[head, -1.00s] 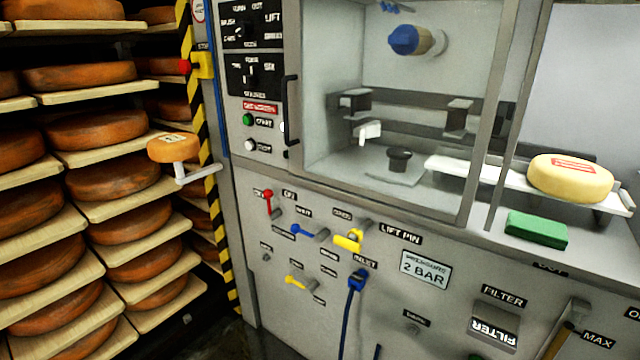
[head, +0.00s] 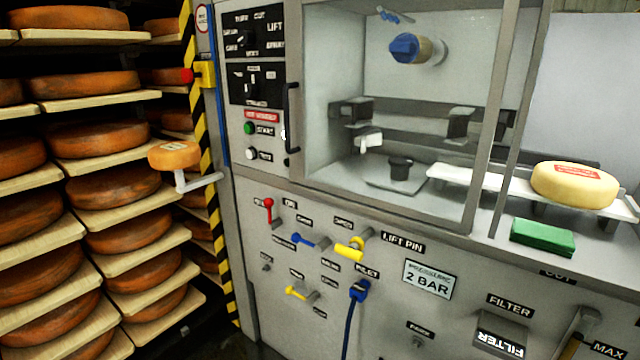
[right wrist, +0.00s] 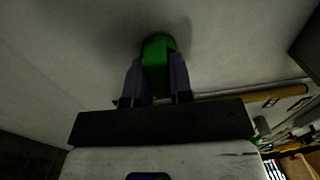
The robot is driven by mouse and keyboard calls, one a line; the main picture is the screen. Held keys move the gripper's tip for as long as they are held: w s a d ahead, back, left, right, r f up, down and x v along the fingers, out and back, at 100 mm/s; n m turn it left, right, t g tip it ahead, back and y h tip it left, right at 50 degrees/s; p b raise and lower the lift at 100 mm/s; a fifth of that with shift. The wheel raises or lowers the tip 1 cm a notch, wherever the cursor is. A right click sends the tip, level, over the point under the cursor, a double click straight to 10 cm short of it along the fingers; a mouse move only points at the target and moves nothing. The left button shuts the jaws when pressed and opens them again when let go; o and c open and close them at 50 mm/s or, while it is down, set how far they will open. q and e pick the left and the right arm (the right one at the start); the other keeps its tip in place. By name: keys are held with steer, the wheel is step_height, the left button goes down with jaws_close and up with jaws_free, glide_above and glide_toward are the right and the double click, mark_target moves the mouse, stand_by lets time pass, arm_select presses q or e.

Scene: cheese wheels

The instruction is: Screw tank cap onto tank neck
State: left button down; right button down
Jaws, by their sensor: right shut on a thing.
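In the right wrist view my right gripper (right wrist: 156,90) is shut on a green rounded thing (right wrist: 157,60). Its two dark purple-grey fingers sit on either side of the green thing, whose far end sticks out beyond the fingertips toward a grey surface. I cannot tell if it touches that surface. It may be the tank cap, but the dim picture does not settle this. I cannot make out a tank neck in either view. Neither gripper shows in the head view, and my left gripper is in no view.
A grey machine has a glazed chamber (head: 400,120), a blue-capped nozzle (head: 405,47), valve levers and a blue hose (head: 349,325). A pale cheese wheel (head: 575,185) and a green block (head: 543,236) lie at right. Cheese shelves (head: 100,205) fill the left side.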

steer(key=c, duration=1.2)
jaws_free()
steer(key=shift+o, duration=1.3)
steer(key=p+v, duration=0.4)
steer(key=v, duration=0.9)
steer(key=shift+s+a+p, duration=0.25)
steer(key=shift+s+p, duration=0.05)
steer(key=shift+p, duration=0.05)
